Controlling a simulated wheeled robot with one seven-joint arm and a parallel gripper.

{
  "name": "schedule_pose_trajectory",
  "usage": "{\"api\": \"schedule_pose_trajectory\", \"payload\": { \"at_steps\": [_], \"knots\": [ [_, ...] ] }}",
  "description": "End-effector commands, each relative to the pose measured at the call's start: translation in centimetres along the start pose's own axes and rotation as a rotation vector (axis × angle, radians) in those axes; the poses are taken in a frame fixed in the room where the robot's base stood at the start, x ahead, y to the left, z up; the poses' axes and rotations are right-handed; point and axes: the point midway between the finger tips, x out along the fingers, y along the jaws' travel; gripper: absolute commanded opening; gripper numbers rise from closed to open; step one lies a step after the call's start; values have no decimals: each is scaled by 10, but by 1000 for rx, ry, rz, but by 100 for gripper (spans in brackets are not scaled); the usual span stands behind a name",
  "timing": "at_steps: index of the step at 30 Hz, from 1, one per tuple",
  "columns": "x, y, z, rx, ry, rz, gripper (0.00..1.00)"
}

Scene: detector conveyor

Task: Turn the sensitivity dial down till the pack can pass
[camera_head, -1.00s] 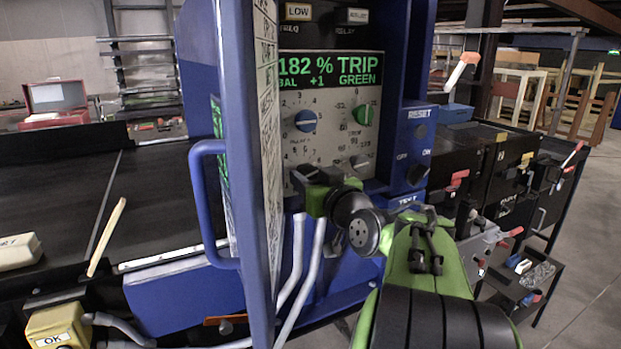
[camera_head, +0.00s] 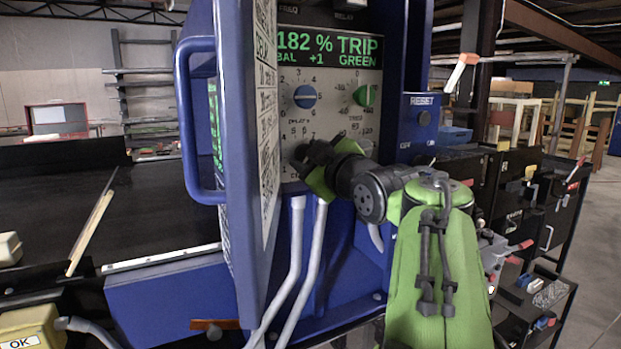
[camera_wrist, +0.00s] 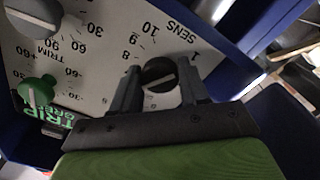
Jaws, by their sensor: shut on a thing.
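The dark sensitivity dial, marked SENS, shows in the wrist view (camera_wrist: 160,74) with a pale pointer line. My gripper (camera_wrist: 159,82) has a finger on each side of the dial and is shut on it. In the head view my gripper (camera_head: 312,166) is at the lower left of the control panel and hides most of the dial. The display (camera_head: 328,47) reads 182 % TRIP, BAL +1 and GREEN. A pale block (camera_head: 9,249) is cut off at the left edge; I cannot tell whether it is the pack.
A blue dial (camera_head: 305,97) and a green knob (camera_head: 366,95) sit above my gripper. The open blue door (camera_head: 232,150) with its handle (camera_head: 187,120) stands left of the panel. Grey cables (camera_head: 297,260) hang below. The dark conveyor belt (camera_head: 150,205) lies at the left.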

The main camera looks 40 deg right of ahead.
Motion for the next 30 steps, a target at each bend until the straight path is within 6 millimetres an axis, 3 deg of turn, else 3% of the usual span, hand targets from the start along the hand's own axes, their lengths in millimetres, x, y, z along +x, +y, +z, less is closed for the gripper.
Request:
{"api": "schedule_pose_trajectory", "payload": {
  "at_steps": [12, 30],
  "knots": [
    [0, -1, 1, -259, 0, -3, 14],
    [0, 0, 0, -325, -1, -3, 14]
  ]
}}
